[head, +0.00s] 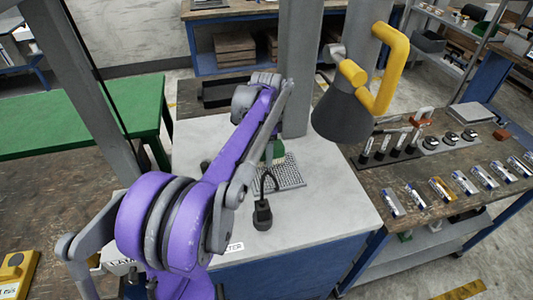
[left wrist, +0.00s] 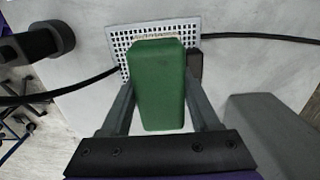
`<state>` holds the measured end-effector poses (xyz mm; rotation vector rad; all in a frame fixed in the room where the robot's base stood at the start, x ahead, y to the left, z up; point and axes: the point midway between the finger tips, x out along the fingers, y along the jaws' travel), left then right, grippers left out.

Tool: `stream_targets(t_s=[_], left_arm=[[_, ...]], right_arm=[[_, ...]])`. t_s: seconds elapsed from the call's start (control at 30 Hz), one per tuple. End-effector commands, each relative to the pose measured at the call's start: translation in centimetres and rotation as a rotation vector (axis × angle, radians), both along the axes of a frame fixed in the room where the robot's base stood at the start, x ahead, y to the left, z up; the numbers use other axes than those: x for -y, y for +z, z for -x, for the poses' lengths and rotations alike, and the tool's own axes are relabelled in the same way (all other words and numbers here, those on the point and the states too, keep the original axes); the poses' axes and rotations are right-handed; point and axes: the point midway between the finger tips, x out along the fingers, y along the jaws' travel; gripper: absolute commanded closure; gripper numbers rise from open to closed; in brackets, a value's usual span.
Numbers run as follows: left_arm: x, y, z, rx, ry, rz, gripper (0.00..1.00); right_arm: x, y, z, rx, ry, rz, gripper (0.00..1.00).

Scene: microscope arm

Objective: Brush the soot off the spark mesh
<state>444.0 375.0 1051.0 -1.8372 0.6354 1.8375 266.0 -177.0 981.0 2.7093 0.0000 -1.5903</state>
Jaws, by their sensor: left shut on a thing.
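The spark mesh is a pale perforated plate (head: 290,175) on the light worktop, and it also shows in the left wrist view (left wrist: 123,42). My left gripper (head: 272,142) is over its far left part. In the left wrist view the gripper (left wrist: 162,95) is shut on a green block-like brush (left wrist: 160,85), with a finger on each side. A pale bristle strip shows at the brush's far edge, over the mesh. The brush hides much of the mesh, and I cannot tell whether the bristles touch it. Soot is not clearly visible. My right gripper is not in view.
A small black gooseneck stand (head: 262,214) stands just in front of the mesh. A dark cone-shaped hood (head: 342,112) with a yellow handle (head: 393,65) hangs to the right. The right bench (head: 425,172) carries several small items. The worktop's front right (head: 325,212) is clear.

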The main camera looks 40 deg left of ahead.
Motion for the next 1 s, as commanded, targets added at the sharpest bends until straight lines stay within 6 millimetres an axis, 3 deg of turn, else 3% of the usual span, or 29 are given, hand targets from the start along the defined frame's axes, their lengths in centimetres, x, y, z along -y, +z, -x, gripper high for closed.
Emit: stream_targets(t_s=[0.17, 0.43, 1.0], left_arm=[[0.4, 0.0, 0.4, 0.0, -0.001, 0.0, 0.82], [2.6, -0.1, 3.0, 0.001, 0.0, 0.0, 0.82], [2.6, -4.3, 3.2, -0.003, -0.001, 0.0, 0.82]], right_arm=[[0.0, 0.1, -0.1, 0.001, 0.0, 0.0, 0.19], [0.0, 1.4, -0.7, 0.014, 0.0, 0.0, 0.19], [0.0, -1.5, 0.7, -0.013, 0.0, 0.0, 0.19]])
